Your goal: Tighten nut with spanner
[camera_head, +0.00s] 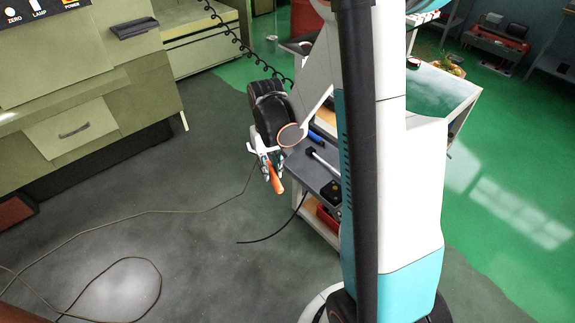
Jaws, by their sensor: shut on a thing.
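My gripper (267,160) is at the left edge of the tooling cart, pointing down. It is shut on an orange-handled tool (275,180), whose handle hangs below the fingers. The tool's other end is hidden by the fingers, so I cannot tell whether it is the spanner. No nut can be made out; my arm and column hide much of the cart.
The grey cart top (303,172) carries a light-handled tool (324,161), a blue item (316,136) and a dark item (331,191). A red bin (328,217) sits below. A green machine cabinet (75,100) stands left. A cable (150,212) crosses the floor; open floor lies between.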

